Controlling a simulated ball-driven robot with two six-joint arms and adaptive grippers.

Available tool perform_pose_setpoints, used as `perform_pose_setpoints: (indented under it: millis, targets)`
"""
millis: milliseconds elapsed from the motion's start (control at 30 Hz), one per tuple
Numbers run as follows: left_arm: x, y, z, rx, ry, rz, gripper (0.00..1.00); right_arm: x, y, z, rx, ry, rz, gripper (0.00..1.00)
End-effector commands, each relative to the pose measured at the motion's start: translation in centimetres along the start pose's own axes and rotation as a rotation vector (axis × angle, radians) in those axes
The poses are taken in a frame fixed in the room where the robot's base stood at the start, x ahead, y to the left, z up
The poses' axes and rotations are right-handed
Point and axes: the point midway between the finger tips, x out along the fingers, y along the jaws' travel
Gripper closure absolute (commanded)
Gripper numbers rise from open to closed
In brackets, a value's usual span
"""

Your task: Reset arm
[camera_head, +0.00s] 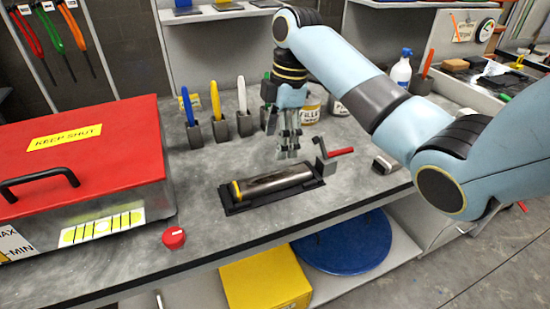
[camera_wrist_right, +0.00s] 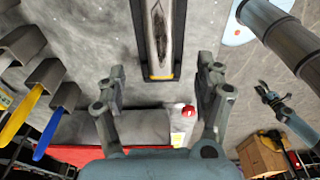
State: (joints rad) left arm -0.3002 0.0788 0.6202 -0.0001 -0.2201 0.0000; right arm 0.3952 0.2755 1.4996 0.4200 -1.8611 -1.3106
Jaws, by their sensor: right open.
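My right gripper (camera_head: 288,148) hangs from the arm that comes in from the right, fingers pointing down, above the bench and behind the metal tube. In the right wrist view its two fingers (camera_wrist_right: 162,78) are spread apart with nothing between them. The dark metal tube (camera_head: 275,185) with a yellow end ring lies in a black cradle (camera_head: 238,208); in the right wrist view the tube (camera_wrist_right: 160,35) is beyond the fingertips. My left gripper is outside the head view. In the right wrist view a dark gripper (camera_wrist_right: 270,95), seemingly my left, shows small at the right.
A red-lidded box (camera_head: 80,150) marked KEEP SHUT fills the left. A red button (camera_head: 174,238) is near the front edge. Handled tools in holders (camera_head: 218,125), containers (camera_head: 310,110) and a red crank handle (camera_head: 338,153) surround the gripper. Bench surface (camera_head: 200,210) left of the cradle is clear.

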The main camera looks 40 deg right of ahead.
Motion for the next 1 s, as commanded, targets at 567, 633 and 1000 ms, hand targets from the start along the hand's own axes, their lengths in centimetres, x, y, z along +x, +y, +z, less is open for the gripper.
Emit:
perform_pose_setpoints:
  millis: [567, 633, 1000]
  targets:
    - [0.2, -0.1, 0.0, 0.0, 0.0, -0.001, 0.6, -1.9, 0.0, 0.0, 0.0, 0.0, 0.0, 0.3]
    - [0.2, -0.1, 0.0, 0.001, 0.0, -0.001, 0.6, -1.9, 0.0, 0.0, 0.0, 0.0, 0.0, 0.3]
    - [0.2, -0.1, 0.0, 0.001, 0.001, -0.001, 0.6, 2.6, -6.7, 0.2, 0.266, -0.044, 0.069, 0.3]
